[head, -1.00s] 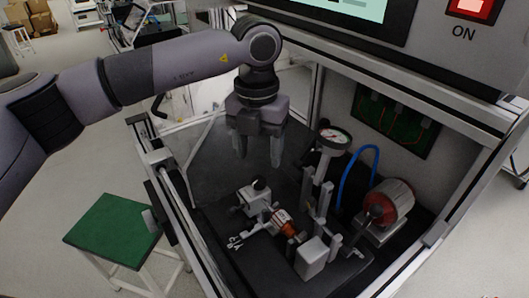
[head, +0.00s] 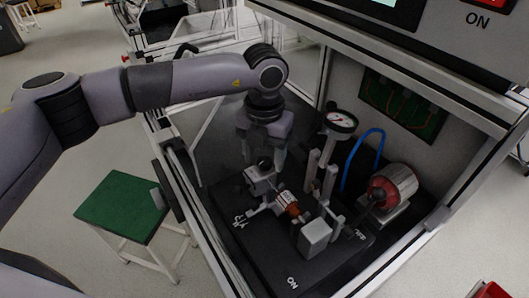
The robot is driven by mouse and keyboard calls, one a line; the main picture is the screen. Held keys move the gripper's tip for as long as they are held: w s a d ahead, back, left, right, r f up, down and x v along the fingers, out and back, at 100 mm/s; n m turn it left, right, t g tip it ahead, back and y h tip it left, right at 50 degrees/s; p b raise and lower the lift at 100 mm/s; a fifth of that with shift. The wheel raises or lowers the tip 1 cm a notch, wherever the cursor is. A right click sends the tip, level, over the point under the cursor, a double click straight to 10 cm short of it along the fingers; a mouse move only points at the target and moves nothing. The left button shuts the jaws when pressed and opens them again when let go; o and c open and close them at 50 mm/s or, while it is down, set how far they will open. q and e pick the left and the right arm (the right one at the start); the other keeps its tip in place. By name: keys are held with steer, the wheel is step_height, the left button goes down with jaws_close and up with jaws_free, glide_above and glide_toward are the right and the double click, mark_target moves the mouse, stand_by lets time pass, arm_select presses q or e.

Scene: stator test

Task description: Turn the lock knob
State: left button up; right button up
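A black rounded knob (head: 265,163), which looks like the lock knob, sits on top of a small grey block (head: 258,183) in the test cabinet. My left gripper (head: 263,161) points down over it with its fingers apart. The knob appears between the fingertips, with space to either side; I cannot tell whether either finger touches it. An orange-brown stator part (head: 292,208) lies to the right and in front of the block. My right gripper is not in view.
A dial gauge (head: 340,121) on a post, a blue hose (head: 364,158) and a silver-red motor (head: 392,184) stand to the right. Cabinet frame bars (head: 205,225) edge the work space. A green-topped stool (head: 122,206) stands outside at left.

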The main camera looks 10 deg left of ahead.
arm_select(q)
steer(key=c, duration=0.9)
steer(key=shift+f+m+b, duration=0.15)
steer(key=shift+m+b, duration=0.95)
steer(key=m+b, duration=0.2)
steer(key=shift+m, duration=0.3)
steer(key=m+b, duration=0.2)
steer(key=m, duration=0.1)
steer(key=shift+r+m+b, duration=0.2)
steer(key=shift+m+b, duration=0.3)
steer(key=shift+m, duration=1.1)
